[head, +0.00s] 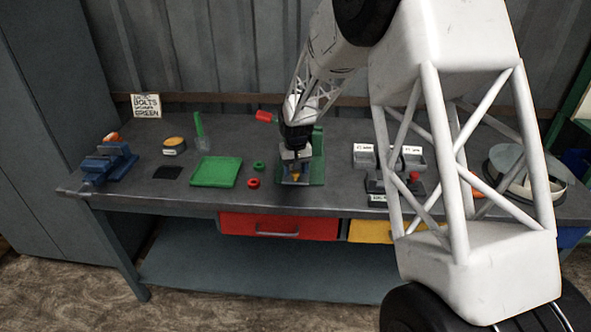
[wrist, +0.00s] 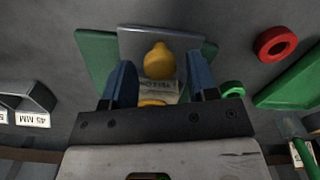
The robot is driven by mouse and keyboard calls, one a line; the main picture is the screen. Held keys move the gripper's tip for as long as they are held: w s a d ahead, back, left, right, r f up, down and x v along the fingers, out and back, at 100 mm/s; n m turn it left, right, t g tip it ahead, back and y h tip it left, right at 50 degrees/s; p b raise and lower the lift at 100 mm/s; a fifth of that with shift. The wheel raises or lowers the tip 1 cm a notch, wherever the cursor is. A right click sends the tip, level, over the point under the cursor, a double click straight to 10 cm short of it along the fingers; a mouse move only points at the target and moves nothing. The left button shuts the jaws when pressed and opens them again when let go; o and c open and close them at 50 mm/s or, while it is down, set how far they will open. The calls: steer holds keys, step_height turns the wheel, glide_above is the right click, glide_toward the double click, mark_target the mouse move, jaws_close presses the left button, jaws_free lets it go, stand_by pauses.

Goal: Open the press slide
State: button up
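The press (head: 318,160) stands at the middle of the bench with a green frame and base. Its base also shows in the wrist view (wrist: 97,58). A grey metal part, which looks like the slide (wrist: 190,42), has a yellow knob (wrist: 158,62) in front of it. A pale label with unclear lettering shows below the knob. My gripper (wrist: 161,78) is over the press, with its blue fingers open and apart on either side of the knob and label. I see gaps between the fingers and knob. In the head view my gripper (head: 295,158) partly hides the press.
A red handle (head: 264,116) sticks out left of the press. Left lie red (head: 253,183) and green (head: 259,166) rings, a green tray (head: 215,172) and a blue vise (head: 108,162). Grey labelled blocks (head: 364,156) stand right. A red drawer (head: 278,226) is below.

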steer(key=shift+r, duration=0.1)
stand_by(0.3)
steer(key=shift+r, duration=3.75)
steer(key=shift+r, duration=0.1)
steer(key=shift+s+d+r, duration=0.2)
steer(key=shift+d, duration=0.05)
steer(key=s+d+r+m, duration=0.1)
steer(key=s+d+r, duration=0.4)
steer(key=s, duration=0.2)
steer(key=s+d+r+t, duration=0.1)
steer(key=s+d+r, duration=0.45)
steer(key=s, duration=0.25)
steer(key=s+d+r+m, duration=0.1)
steer(key=s+d+r, duration=0.3)
steer(key=s+d, duration=0.25)
steer(key=shift+m+t, duration=0.8)
steer(key=shift+m, duration=0.1)
steer(key=s+d, duration=0.2)
steer(key=s, duration=0.7)
steer(key=s+d, duration=0.3)
steer(key=s, duration=0.6)
steer(key=s+d+f, duration=0.1)
steer(key=s+d, duration=0.2)
steer(key=s, duration=0.6)
